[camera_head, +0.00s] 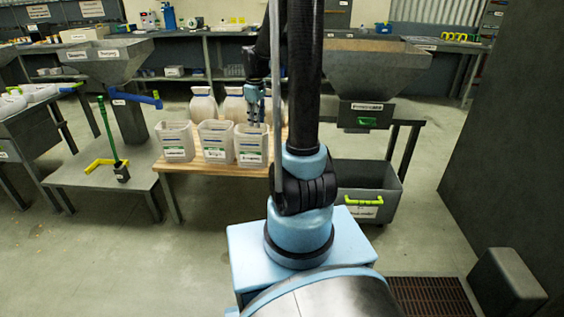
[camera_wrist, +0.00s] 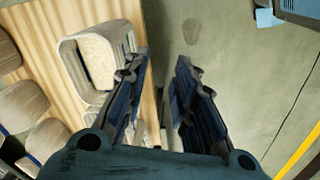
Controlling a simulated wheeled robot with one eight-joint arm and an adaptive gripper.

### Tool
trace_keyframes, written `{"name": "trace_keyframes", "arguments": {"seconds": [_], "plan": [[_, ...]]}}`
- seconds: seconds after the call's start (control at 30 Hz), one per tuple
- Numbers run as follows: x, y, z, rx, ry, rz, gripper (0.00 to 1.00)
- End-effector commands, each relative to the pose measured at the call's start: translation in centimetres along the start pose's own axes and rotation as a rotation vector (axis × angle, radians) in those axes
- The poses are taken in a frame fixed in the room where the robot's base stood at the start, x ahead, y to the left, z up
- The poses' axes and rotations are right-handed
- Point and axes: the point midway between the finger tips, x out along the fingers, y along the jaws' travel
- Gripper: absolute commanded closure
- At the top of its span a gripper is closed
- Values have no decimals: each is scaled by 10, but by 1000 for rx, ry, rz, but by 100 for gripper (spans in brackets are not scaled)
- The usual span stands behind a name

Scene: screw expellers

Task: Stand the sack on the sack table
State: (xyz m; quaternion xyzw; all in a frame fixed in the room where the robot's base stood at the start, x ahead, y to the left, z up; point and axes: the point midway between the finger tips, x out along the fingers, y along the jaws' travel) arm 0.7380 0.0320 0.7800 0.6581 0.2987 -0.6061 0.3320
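Several pale sacks (camera_head: 203,106) stand upright in a row at the back of a wooden table (camera_head: 190,182). I cannot tell if this is the sack table. My gripper (camera_head: 255,119) points down over the table's right part, behind the rightmost white bin, partly hidden by my arm. In the wrist view my gripper (camera_wrist: 158,72) is open, with bare floor between its fingers. A pale, box-like object (camera_wrist: 92,62) sits just left of the left finger. Rounded beige objects (camera_wrist: 20,106) lie farther left; I cannot tell whether they are sacks or bins.
Three labelled white bins, including the left one (camera_head: 175,142), line the table's front. A grey hopper (camera_head: 372,75) stands right above a wheeled bin (camera_head: 365,180). A low metal stand (camera_head: 105,180) with a green rod is left. Floor in front is open.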

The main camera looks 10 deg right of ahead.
Motion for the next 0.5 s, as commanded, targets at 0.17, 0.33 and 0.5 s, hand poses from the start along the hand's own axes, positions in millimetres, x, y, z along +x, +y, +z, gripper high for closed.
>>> {"name": "trace_keyframes", "arguments": {"seconds": [0.17, 0.33, 0.5], "plan": [[-24, -30, 32, 115, 10, 9, 75], [-39, -58, 61, 226, 21, 17, 75], [-49, -87, 89, 335, 32, 24, 75]]}}
